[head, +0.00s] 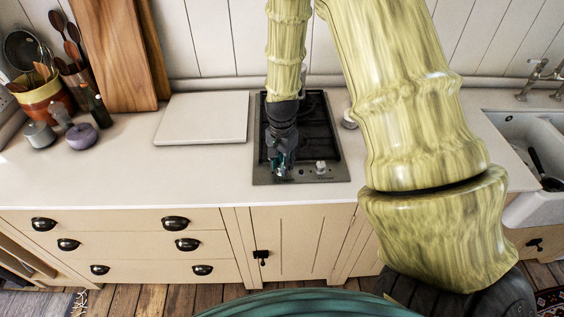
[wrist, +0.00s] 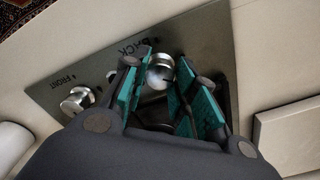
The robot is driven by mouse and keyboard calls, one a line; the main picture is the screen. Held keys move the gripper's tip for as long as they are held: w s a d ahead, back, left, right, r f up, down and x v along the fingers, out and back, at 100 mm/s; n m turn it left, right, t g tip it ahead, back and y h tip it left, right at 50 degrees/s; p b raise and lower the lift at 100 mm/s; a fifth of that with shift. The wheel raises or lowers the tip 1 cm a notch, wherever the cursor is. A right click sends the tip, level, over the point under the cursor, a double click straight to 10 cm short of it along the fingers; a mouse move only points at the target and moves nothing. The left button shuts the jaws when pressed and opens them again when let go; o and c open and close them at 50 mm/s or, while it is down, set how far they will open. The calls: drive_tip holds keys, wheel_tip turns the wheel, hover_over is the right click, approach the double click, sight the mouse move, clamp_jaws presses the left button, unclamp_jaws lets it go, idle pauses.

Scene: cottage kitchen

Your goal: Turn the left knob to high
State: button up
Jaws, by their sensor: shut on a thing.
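The left knob is a silver cylinder between my fingers in the wrist view (wrist: 158,72), with the label BACK beside it. My gripper (head: 281,169) points down at the left front of the cooktop (head: 335,175). Its teal-padded fingers (wrist: 164,62) are shut on the left knob, one on each side. In the head view my gripper covers most of this knob. The right knob (head: 320,167) stands free beside it. It also shows in the wrist view (wrist: 77,100), near the label FRONT. The left knob's setting cannot be read.
A pale square board (head: 202,118) lies on the counter left of the cooktop. A small round pale item (head: 349,119) stands just right of it. Utensil pots (head: 45,98) and a purple pot (head: 81,138) are at the left. A sink (head: 520,150) is at the right.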

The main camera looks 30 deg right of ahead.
drive_tip(key=n, duration=0.4)
drive_tip(key=shift+r, duration=0.1)
drive_tip(key=shift+n, duration=1.8)
drive_tip(key=shift+w, duration=0.1)
drive_tip(key=o, duration=1)
wheel_tip(320, 180, up, 12)
drive_tip(key=shift+d+f, duration=0.1)
